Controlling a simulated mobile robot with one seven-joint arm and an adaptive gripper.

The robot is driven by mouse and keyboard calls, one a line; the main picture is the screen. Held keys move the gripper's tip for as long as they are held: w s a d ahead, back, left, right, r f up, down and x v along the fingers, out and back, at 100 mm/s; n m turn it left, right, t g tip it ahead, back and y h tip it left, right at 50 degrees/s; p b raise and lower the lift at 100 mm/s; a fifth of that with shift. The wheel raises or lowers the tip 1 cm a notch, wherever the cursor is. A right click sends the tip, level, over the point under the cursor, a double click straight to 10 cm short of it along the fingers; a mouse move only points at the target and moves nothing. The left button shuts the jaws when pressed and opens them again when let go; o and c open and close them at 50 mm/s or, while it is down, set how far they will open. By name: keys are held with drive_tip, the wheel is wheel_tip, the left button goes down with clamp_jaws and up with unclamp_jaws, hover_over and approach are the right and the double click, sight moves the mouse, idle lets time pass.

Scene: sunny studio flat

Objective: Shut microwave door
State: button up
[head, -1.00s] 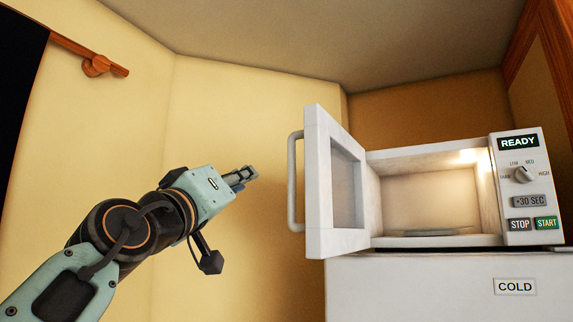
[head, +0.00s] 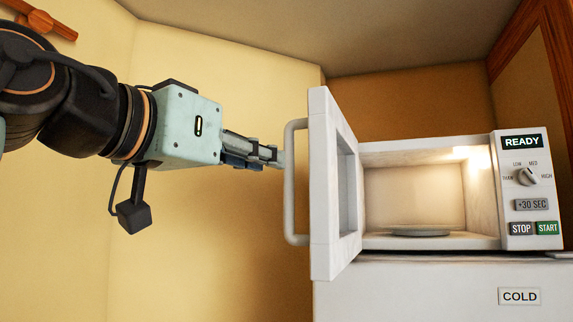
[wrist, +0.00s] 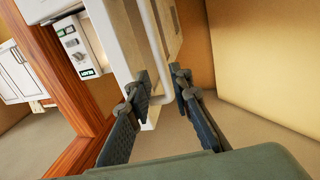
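The white microwave (head: 515,242) stands with its door (head: 322,190) swung wide open toward me, so the lit inside shows. The door's looped handle (head: 290,205) is on its left side. My gripper (head: 277,157) is at the upper part of the handle, level with it, coming from the left. In the wrist view my gripper (wrist: 163,80) has its two fingers spread apart. The handle (wrist: 160,99) shows between or just beyond the fingertips; I cannot tell whether they touch it. A round plate (head: 420,233) lies inside the microwave.
The microwave rests on a white fridge-like unit (head: 420,290) labelled COLD. A wooden frame (head: 515,65) stands on the right. The yellow wall (head: 215,270) is behind my arm, with free room below the gripper. White cabinets (wrist: 15,75) show in the wrist view.

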sight(287, 166)
drive_tip(key=x, duration=0.8)
drive_tip(key=shift+p, duration=0.4)
drive_tip(key=shift+c, duration=0.2)
clamp_jaws()
